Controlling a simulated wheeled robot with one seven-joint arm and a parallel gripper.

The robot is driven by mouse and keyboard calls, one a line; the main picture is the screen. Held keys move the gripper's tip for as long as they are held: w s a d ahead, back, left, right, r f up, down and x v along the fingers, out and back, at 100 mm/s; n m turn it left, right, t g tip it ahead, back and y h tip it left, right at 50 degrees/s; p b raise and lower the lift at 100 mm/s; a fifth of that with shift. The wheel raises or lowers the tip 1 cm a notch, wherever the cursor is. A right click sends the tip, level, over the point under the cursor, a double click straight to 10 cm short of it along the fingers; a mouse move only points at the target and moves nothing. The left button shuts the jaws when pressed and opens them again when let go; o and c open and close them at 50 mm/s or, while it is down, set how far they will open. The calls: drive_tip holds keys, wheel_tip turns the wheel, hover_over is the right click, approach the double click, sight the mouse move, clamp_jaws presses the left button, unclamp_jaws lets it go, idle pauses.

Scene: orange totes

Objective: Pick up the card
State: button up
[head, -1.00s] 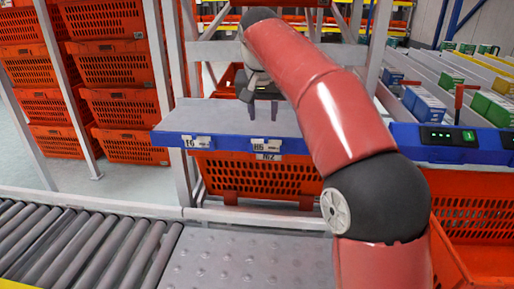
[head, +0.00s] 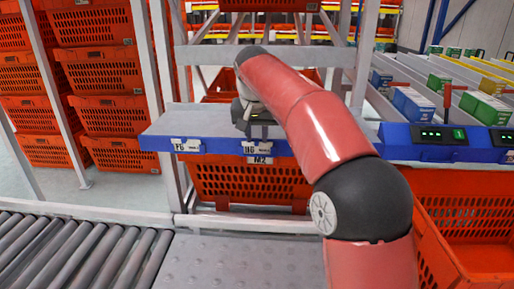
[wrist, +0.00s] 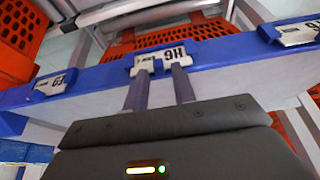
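White cards sit along the blue front edge of a grey shelf. The card marked H6 (head: 262,148) is near the middle of that edge; it also shows in the wrist view (wrist: 164,57), upside down. My gripper (wrist: 161,72) has two grey fingers spread apart, with empty space between them. The fingertips overlap the near part of the H6 card in the wrist view; I cannot tell whether they touch it. In the head view my gripper (head: 252,128) is just above the shelf edge at this card, its fingertips not clear.
Another card (head: 186,146) is to the left on the same edge, and an M2 label (head: 259,160) is just below H6. An orange tote (head: 250,183) stands under the shelf. A roller conveyor (head: 75,255) is at front left. Boxes (head: 412,104) fill lanes on the right.

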sight(257, 141)
clamp_jaws()
drive_tip(key=shift+r, duration=0.1)
wheel_tip(257, 141, up, 10)
drive_tip(key=p, duration=0.4)
